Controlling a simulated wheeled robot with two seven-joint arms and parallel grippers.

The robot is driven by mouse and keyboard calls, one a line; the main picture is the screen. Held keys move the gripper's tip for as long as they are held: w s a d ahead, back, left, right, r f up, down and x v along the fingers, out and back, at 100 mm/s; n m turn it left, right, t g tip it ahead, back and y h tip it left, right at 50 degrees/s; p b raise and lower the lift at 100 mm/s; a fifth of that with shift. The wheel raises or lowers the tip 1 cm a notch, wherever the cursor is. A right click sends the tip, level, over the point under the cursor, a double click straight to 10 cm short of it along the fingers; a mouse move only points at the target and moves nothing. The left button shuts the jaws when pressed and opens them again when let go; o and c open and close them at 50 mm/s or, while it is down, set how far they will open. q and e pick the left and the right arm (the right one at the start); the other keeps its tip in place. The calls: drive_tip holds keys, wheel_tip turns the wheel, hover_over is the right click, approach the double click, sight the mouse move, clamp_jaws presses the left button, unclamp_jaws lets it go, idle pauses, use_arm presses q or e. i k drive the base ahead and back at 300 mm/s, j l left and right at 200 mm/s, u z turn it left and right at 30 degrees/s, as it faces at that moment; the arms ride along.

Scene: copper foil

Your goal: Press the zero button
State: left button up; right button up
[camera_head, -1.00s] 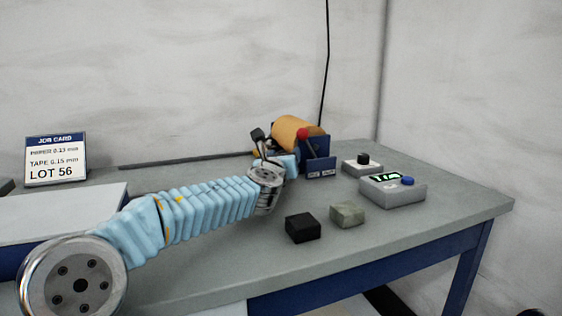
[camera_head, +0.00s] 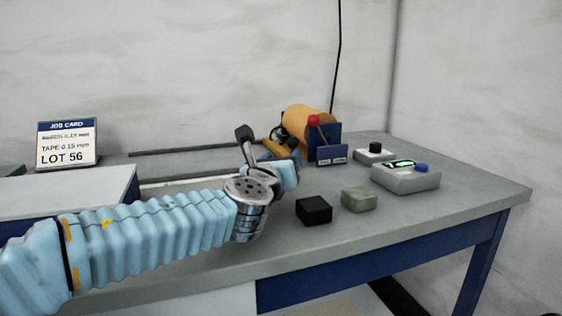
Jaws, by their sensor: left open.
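A grey meter (camera_head: 405,182) with a lit green display (camera_head: 400,164) sits near the right end of the table. A blue button (camera_head: 421,168) stands on its top at the right; its label cannot be read. My left arm comes in from the left in a pale blue sleeve. My left gripper (camera_head: 263,143) is open, over the middle of the table and well left of the meter. It is in front of the orange roll and apart from the button. Part of the gripper is hidden behind its own wrist. My right gripper is not in view.
A black block (camera_head: 313,210) and a grey-green block (camera_head: 359,199) lie between my wrist and the meter. A tape dispenser with an orange roll (camera_head: 303,122) and red knob stands behind. A white base with a black knob (camera_head: 375,150) is behind the meter. A job card (camera_head: 67,143) stands left.

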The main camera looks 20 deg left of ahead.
sight(420, 167)
drive_tip(key=k+l, duration=0.2)
drive_tip(key=k, duration=0.3)
drive_tip(key=k+l, duration=0.2)
drive_tip(key=k, duration=0.25)
